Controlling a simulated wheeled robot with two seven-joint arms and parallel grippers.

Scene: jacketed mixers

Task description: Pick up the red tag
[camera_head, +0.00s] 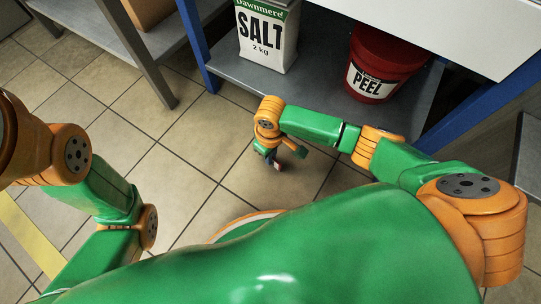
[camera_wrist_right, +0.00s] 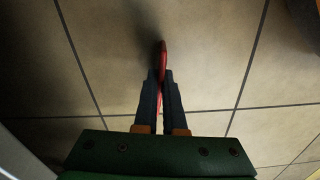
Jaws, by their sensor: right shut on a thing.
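The red tag (camera_wrist_right: 163,55) shows in the right wrist view as a narrow red strip, seen nearly edge-on. My right gripper (camera_wrist_right: 160,78) is shut on it, with the tag between the two dark fingers and sticking out past their tips. In the head view my right gripper (camera_head: 275,163) is small and points down over the floor tiles, and a bit of red shows at its fingers. Whether the tag touches the floor I cannot tell. My left arm is at the left of the head view, but its gripper is out of the picture.
A grey low shelf (camera_head: 232,72) with blue posts holds a white and green salt bag (camera_head: 267,38) and a red bucket (camera_head: 385,65) marked PEEL. Another shelf unit (camera_head: 110,22) stands at the upper left. The tiled floor (camera_head: 190,160) between is clear.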

